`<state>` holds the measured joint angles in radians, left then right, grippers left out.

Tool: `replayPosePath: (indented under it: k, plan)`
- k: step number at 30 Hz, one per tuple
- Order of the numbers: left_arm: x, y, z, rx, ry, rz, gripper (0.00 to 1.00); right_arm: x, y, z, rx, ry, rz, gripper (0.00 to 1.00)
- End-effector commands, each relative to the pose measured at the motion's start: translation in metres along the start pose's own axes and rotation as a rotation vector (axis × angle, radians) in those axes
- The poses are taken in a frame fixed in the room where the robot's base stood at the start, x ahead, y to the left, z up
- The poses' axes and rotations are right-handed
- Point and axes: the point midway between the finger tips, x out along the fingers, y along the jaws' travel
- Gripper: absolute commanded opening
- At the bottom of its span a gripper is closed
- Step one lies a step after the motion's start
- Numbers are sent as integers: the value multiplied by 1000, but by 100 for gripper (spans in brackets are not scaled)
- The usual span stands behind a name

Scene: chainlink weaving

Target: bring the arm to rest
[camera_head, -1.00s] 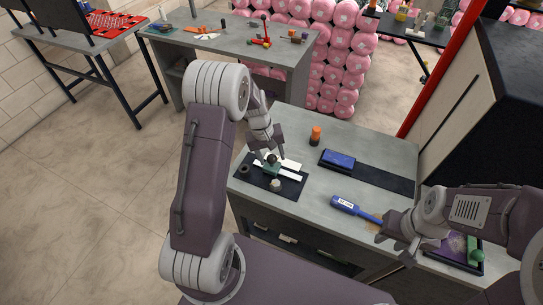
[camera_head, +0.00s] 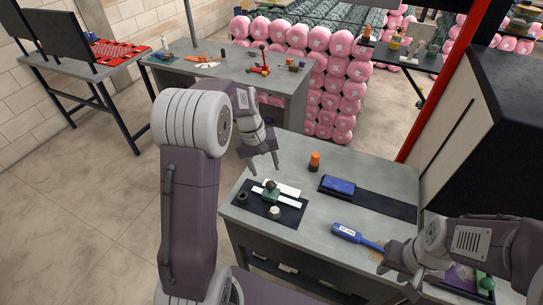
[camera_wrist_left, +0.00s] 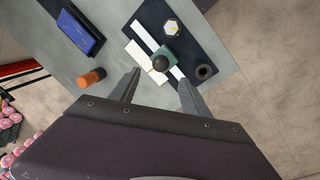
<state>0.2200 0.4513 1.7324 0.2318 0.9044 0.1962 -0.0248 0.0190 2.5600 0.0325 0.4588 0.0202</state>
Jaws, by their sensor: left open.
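My left gripper (camera_head: 262,168) is open and empty, raised above the left back edge of the grey workbench (camera_head: 300,160). In the left wrist view its two fingers (camera_wrist_left: 158,95) are spread apart with nothing between them. Beyond the fingertips a green block with a dark ball knob (camera_wrist_left: 160,62) stands on white strips on a dark mat; the block also shows in the head view (camera_head: 270,190). My right gripper (camera_head: 384,262) is low at the right front of the bench, near a blue-handled tool (camera_head: 350,234). Its fingertips are small and unclear.
The dark mat (camera_head: 292,216) also bears a black ring (camera_head: 242,197) and a pale hexagonal piece (camera_head: 274,212). An orange-and-black cylinder (camera_head: 314,161) and a blue device (camera_head: 338,186) stand farther back. Clear floor (camera_head: 110,220) lies left of the bench.

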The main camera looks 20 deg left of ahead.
Motion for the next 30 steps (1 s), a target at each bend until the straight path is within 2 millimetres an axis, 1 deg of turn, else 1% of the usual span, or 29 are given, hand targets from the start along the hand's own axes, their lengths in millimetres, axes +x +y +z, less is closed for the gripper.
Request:
replayPosePath:
  k: [5, 6, 8, 9, 11, 12, 14, 15, 18, 21, 23, 25, 30]
  plan:
    - [2, 1, 1, 3, -1, 0, 55, 1, 0, 0, 0, 0, 0, 36]
    - [3, 5, 2, 16, 3, 3, 55, 4, 0, 0, 0, 0, 0, 36]
    - [-2, 19, 7, 56, 29, 15, 55, 13, 0, 1, 0, 0, 0, 36]
    - [1, 23, 25, 89, 21, 12, 55, 20, 0, 2, 0, 0, 0, 36]
    - [8, 20, 58, 144, 7, -11, 55, 28, 0, 3, 0, 0, 0, 36]
    - [16, 14, 78, 187, 4, -29, 55, 32, 1, 3, 0, 0, 0, 36]
    - [27, 2, 106, 254, 4, -56, 55, 37, 1, 4, 0, 0, 0, 36]
    - [34, -8, 123, 301, 5, -73, 55, 40, 1, 4, 0, 0, 0, 36]
    - [52, -35, 158, 407, 8, -114, 55, 43, 1, 4, 0, 0, 0, 36]
    - [64, -58, 178, 478, 4, -143, 55, 40, 1, 4, 0, 0, 0, 36]
    - [69, -64, 180, 515, 15, -149, 55, 40, 1, 4, 0, 0, 0, 36]
    - [68, -59, 172, 539, 44, -142, 55, 40, 1, 4, 0, 0, 0, 36]
    - [68, -59, 172, 541, 43, -142, 55, 40, 1, 4, 0, 0, 0, 36]
